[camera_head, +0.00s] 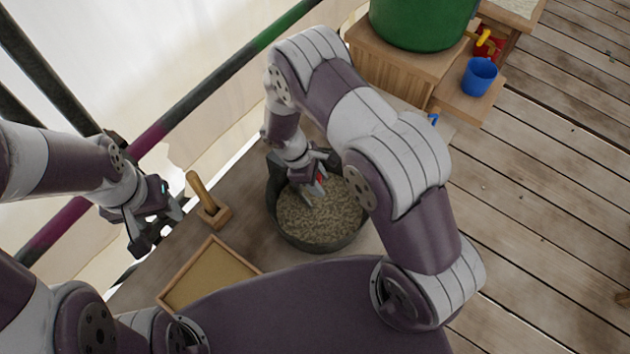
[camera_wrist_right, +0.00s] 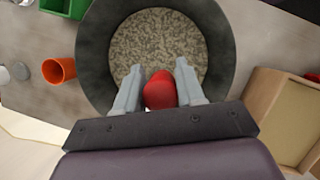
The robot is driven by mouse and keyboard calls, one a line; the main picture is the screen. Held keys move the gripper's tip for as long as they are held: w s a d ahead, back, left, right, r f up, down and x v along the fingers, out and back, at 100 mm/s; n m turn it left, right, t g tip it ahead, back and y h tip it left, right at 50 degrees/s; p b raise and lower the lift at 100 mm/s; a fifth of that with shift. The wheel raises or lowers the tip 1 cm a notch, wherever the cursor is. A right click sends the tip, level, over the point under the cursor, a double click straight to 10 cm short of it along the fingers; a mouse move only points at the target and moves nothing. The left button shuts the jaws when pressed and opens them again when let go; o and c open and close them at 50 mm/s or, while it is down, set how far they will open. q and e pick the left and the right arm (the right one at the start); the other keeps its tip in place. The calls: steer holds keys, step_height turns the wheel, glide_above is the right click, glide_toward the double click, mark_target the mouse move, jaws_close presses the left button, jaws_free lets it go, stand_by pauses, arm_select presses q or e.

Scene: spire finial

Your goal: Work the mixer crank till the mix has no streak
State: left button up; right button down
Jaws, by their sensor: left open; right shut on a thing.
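A dark round mixer tub (camera_head: 275,208) stands on the wooden bench and also shows in the right wrist view (camera_wrist_right: 95,62). The mix (camera_head: 318,222) inside is a grey-beige speckled mass; I make out no clear streak in the part that shows. My right gripper (camera_head: 316,187) is over the tub, shut on a red knob, the crank's grip (camera_wrist_right: 160,90), which sits between its fingers. The rest of the crank is mostly hidden by the gripper. My left gripper (camera_head: 160,226) is open and empty, left of the tub and apart from it.
A wooden-handled tool (camera_head: 203,192) and a framed tray (camera_head: 212,278) lie left of the tub. A green barrel (camera_head: 420,22), a yellow tap (camera_head: 484,37) and a blue cup (camera_head: 479,77) are at upper right. An orange cup (camera_wrist_right: 59,71) shows in the wrist view.

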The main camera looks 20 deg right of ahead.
steer(key=w+d+n+t+b, duration=0.4)
steer(key=w+n, duration=0.3)
steer(key=n, duration=0.5)
steer(key=shift+d+n+t+y+b, duration=0.3)
steer(key=shift+d+t+b, duration=0.1)
steer(key=shift+d, duration=0.05)
stand_by(0.3)
steer(key=c, duration=0.8)
jaws_free()
steer(key=p+v, duration=0.1)
steer(key=v, duration=1.1)
steer(key=shift+r, duration=0.35)
